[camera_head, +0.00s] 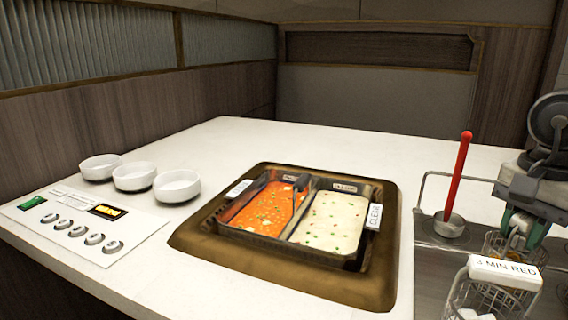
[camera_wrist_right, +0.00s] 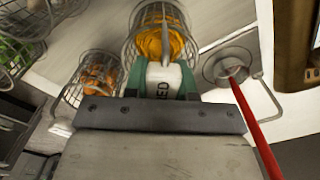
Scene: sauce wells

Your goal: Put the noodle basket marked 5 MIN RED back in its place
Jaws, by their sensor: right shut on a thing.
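My right gripper (camera_head: 523,228) is at the right edge of the head view, with green fingertips shut on the white handle of a wire noodle basket (camera_wrist_right: 160,28) holding yellow noodles. In the right wrist view, the handle label (camera_wrist_right: 163,88) ends in RED; the rest is hidden by the gripper. The held basket also shows below the gripper in the head view (camera_head: 516,250). Whether it hangs free or rests in a holder I cannot tell. Another basket, marked 3 MIN RED (camera_head: 504,270), stands in front of it. My left gripper is not in view.
The split pot (camera_head: 388,250) holds red broth (camera_head: 265,208) and pale broth (camera_head: 330,222). A red-handled ladle (camera_head: 457,180) stands in a small cup by a wire rail. Several white bowls (camera_head: 176,186) and a control panel (camera_head: 80,225) are at left. The counter behind the pot is clear.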

